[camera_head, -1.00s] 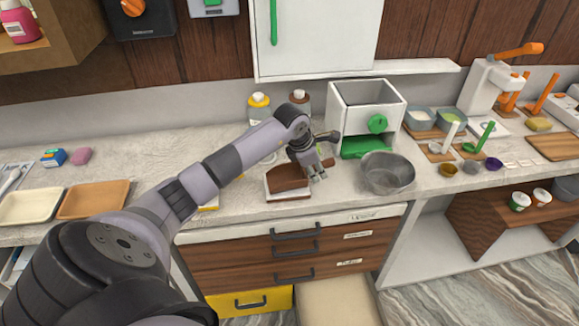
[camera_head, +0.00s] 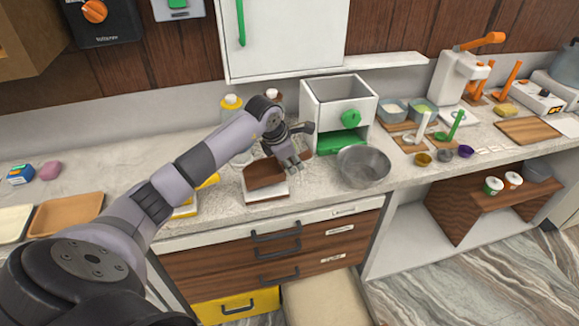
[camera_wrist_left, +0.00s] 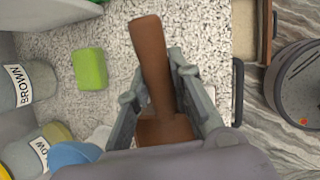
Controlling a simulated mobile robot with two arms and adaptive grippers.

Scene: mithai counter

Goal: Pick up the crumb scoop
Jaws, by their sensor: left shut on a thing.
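The crumb scoop is brown. In the left wrist view, its scoop handle (camera_wrist_left: 152,65) stands up between the gripper fingers, and its wider part lies lower down, partly hidden by the gripper. In the head view, a brown surface (camera_head: 262,175), which looks like the scoop's wide part, shows at a low white block on the counter. I cannot tell whether it touches the block. My left gripper (camera_head: 290,163) is shut on the scoop, and its fingers (camera_wrist_left: 160,88) flank the handle. My right gripper is not in view.
A metal bowl (camera_head: 362,168) stands close right of the gripper. A white box with a green knob (camera_head: 350,118) is behind it. Bottles (camera_head: 231,103) stand at the back. A green block (camera_wrist_left: 90,69) lies nearby.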

